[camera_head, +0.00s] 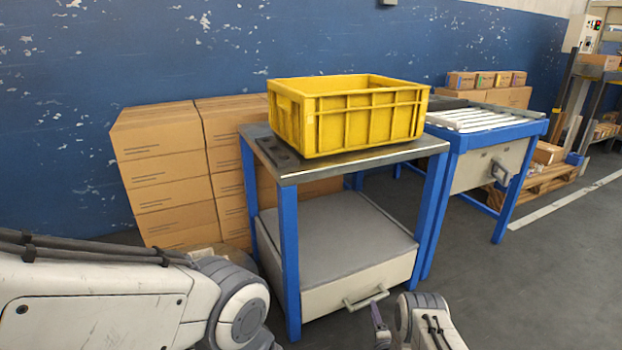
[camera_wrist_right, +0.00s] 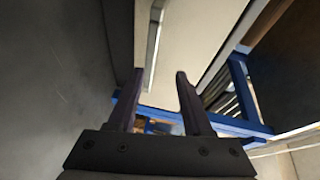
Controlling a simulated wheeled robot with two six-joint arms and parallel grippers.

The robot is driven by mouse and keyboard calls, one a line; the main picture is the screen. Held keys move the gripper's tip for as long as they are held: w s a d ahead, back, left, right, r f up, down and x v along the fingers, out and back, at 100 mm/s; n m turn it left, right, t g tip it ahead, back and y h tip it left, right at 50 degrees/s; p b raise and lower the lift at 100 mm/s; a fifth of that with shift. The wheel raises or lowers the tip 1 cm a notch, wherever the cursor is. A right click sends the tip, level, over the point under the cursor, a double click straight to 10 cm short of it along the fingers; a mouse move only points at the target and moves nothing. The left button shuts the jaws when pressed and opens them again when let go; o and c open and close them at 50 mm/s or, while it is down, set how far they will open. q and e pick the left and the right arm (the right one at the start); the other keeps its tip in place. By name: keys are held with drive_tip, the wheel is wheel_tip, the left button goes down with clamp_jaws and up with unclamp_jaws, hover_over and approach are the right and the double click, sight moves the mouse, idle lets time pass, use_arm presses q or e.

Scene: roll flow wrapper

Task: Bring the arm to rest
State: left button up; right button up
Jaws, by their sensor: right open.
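My right gripper (camera_head: 379,318) is low at the bottom of the head view, just in front of the drawer handle (camera_head: 366,298) of the blue-legged table (camera_head: 290,250). In the right wrist view my right gripper (camera_wrist_right: 160,76) has its two dark fingers apart with nothing held between them. The pale handle bar (camera_wrist_right: 154,45) shows beyond the fingertips there; I cannot tell whether they touch it. My left arm (camera_head: 110,300) comes in from the left, and its gripper is out of view.
A yellow crate (camera_head: 365,122) stands on the table top. Stacked cardboard boxes (camera_head: 165,170) stand behind at the left. A blue roller table (camera_head: 485,120) is at the right. The grey floor (camera_head: 540,290) at the lower right is clear.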

drive_tip(key=w+r+n+g, duration=0.4)
drive_tip(key=r+n, duration=0.1)
drive_tip(key=r, duration=0.6)
drive_tip(key=s+a+r+n+g, duration=0.25)
drive_tip(key=s+r, duration=0.25)
drive_tip(key=r, duration=0.3)
drive_tip(key=s+a+r+n+g, duration=0.1)
drive_tip(key=s+r+n+g, duration=0.25)
drive_tip(key=s, duration=0.55)
drive_tip(key=s+r+n+g, duration=0.2)
drive_tip(key=s+r, duration=0.2)
drive_tip(key=s, duration=0.5)
drive_tip(key=s+a+r+n+g, duration=0.1)
drive_tip(key=s+r+n+g, duration=0.2)
drive_tip(key=s, duration=0.6)
drive_tip(key=s+a+r+n+g+p, duration=0.1)
drive_tip(key=s+a+r+n+p, duration=0.2)
drive_tip(key=s+a+r+p, duration=0.3)
drive_tip(key=s+a+r+n+y+p, duration=0.1)
drive_tip(key=s+a+r+n+p, duration=0.2)
drive_tip(key=r, duration=0.5)
drive_tip(key=s+a+r+n+g+p, duration=0.1)
drive_tip(key=s+a+r+n+p, duration=0.1)
drive_tip(key=s+a+r+p, duration=0.4)
wheel_tip(320, 180, up, 39)
drive_tip(key=d+p, duration=0.1)
drive_tip(key=p, duration=3.6)
drive_tip(key=shift+w+d, duration=0.2)
drive_tip(key=shift+w, duration=0.2)
